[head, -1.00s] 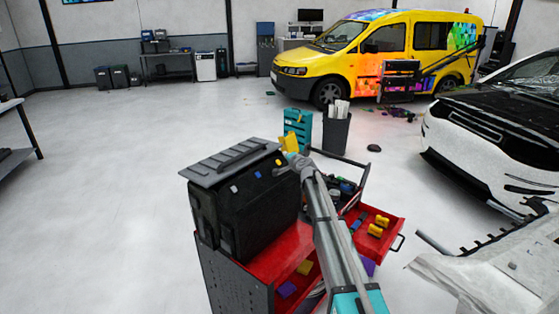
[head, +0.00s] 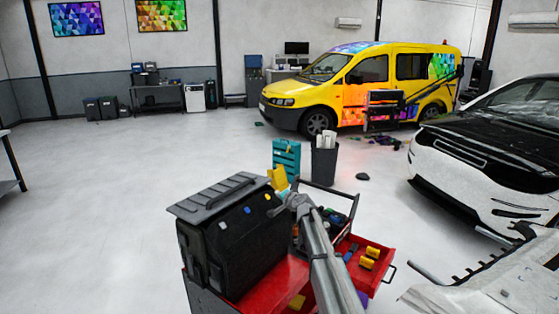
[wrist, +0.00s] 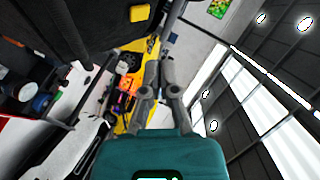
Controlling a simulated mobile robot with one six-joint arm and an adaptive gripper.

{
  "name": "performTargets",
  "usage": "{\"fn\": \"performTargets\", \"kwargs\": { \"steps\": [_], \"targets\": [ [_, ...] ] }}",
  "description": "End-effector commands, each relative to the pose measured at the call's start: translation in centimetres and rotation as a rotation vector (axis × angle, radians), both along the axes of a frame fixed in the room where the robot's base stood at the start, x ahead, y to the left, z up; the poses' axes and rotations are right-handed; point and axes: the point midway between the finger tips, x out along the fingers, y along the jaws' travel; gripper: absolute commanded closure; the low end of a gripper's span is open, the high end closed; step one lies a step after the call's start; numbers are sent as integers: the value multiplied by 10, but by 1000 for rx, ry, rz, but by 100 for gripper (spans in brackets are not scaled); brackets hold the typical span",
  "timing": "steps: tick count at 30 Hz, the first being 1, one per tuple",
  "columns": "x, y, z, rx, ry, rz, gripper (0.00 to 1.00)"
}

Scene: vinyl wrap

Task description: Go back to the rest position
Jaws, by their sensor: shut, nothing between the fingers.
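My gripper (wrist: 161,66) is shut with nothing between its fingers. It points out over the shop floor in the wrist view. In the head view my arm reaches forward over the red tool cart (head: 282,277), and its end is beside the right side of the black case (head: 232,243) on the cart. The fingers are hard to make out there. A yellow piece (head: 278,178) shows by the arm's end; I cannot tell whether it touches my arm.
The cart's open drawer (head: 372,268) holds yellow pieces. A dark bin (head: 324,166) with white rolls and a teal case (head: 286,158) stand beyond. The yellow van (head: 365,90) is at the back, a white car (head: 480,165) at right. The floor at left is clear.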

Motion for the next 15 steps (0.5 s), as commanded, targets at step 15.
{"fn": "performTargets", "kwargs": {
  "steps": [15],
  "targets": [
    [-235,-71,-94,-558,346,348,100]
  ]
}}
